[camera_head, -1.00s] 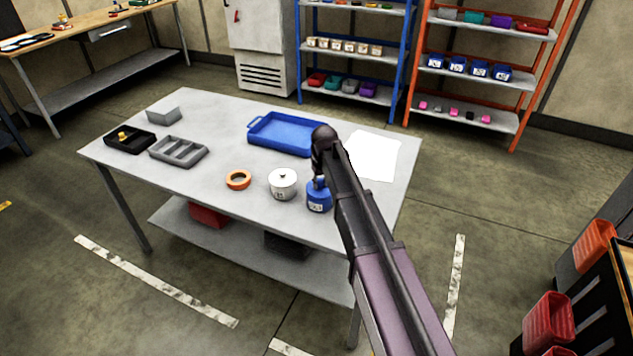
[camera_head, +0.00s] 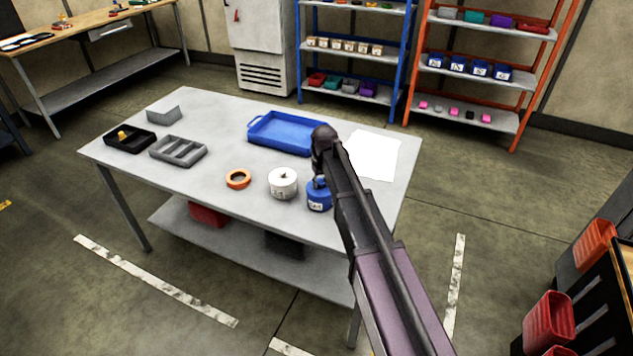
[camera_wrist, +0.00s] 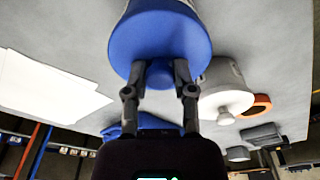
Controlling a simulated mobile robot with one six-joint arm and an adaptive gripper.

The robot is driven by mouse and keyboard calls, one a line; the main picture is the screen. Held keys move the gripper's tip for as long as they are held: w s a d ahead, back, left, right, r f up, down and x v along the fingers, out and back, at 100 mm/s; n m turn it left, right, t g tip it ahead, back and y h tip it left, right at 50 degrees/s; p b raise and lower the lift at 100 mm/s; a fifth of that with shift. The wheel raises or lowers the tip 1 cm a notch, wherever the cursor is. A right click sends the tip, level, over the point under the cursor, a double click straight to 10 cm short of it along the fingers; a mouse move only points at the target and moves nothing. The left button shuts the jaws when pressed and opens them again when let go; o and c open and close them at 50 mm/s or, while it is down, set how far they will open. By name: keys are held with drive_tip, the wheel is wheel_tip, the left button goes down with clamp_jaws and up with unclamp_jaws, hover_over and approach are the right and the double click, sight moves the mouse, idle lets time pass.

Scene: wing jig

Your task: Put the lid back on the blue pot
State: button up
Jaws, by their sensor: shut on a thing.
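The blue pot (camera_head: 317,203) stands near the front edge of the grey table, with a white label on its side. Its blue lid (camera_wrist: 160,45) is at the pot's mouth in the wrist view, roughly in line with the body. I cannot tell whether it is fully seated or a hair above the rim. My gripper (camera_wrist: 165,75) comes from above and is shut on the lid's small blue knob (camera_wrist: 182,72), one finger on each side. In the head view my arm hides part of the lid and the fingertips (camera_head: 320,181).
A white lidded pot (camera_head: 283,184) stands close on the left, with an orange ring (camera_head: 238,179) beyond it. A blue tray (camera_head: 287,134) and a white sheet (camera_head: 374,155) lie behind. Grey and black bins (camera_head: 178,151) are at the far left. The table's middle is clear.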

idle(0.8)
drive_tip(key=o, duration=1)
drive_tip(key=shift+o, duration=0.3)
drive_tip(key=o, duration=0.3)
drive_tip(key=shift+s, duration=0.1)
drive_tip(key=shift+s, duration=0.1)
drive_tip(key=shift+r, duration=0.2)
drive_tip(key=shift+r+p, duration=3.3)
drive_tip(key=shift+p, duration=0.2)
